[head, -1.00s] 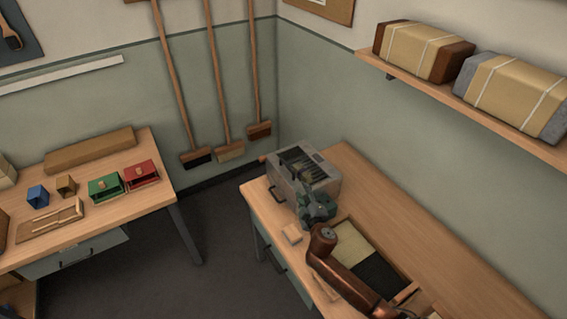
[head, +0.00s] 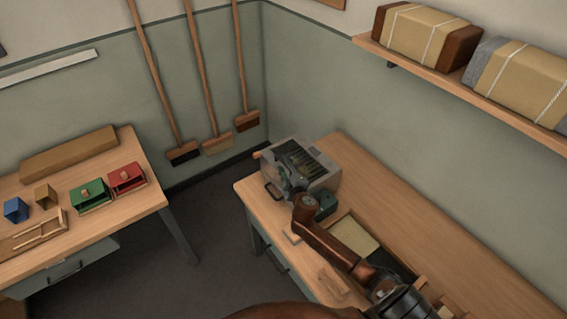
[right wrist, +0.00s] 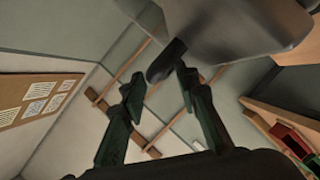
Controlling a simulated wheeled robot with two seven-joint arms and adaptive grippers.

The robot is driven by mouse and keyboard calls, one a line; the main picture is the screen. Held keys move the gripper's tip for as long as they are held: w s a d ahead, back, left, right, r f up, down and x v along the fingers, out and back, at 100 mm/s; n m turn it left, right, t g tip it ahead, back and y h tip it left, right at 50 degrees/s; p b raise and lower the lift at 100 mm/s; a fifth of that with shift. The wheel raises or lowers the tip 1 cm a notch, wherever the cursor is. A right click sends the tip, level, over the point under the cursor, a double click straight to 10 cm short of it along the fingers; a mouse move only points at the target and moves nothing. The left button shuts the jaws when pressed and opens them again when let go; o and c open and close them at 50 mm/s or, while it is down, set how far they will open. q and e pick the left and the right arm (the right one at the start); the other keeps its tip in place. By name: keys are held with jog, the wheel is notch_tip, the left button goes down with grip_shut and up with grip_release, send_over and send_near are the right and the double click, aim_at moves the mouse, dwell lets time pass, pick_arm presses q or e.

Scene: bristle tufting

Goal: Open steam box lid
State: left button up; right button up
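The steam box (head: 325,178) is a grey metal box at the far end of the right-hand bench, with dark slats on top. My right gripper (head: 287,172) is over its near side and hides part of the box front. In the right wrist view the right gripper's two dark green fingers (right wrist: 160,78) are apart with nothing clamped between them. A dark rounded bar (right wrist: 165,62) lies at the fingertips, under a grey metal surface (right wrist: 235,28). I cannot tell whether the fingers touch the bar. The left gripper is not in view.
The bench has a recessed tray (head: 355,235) beneath my right arm and a small wooden piece (head: 332,282) near its front edge. Bundles sit on a wall shelf (head: 470,85) above. Another table (head: 140,195) stands left, with floor between. Brooms (head: 215,143) hang behind.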

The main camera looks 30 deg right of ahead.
jog(key=shift+w+d+f, duration=0.15)
jog(key=shift+w+f, duration=0.05)
jog(key=shift+w, duration=0.5)
jog(key=shift+w+d, duration=0.15)
jog(key=shift+w, duration=0.15)
jog(key=shift+w+f, duration=0.1)
jog(key=shift+w, duration=0.1)
jog(key=shift+d, duration=0.1)
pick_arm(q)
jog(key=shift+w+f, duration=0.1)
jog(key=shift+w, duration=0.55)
pick_arm(e)
grip_shut()
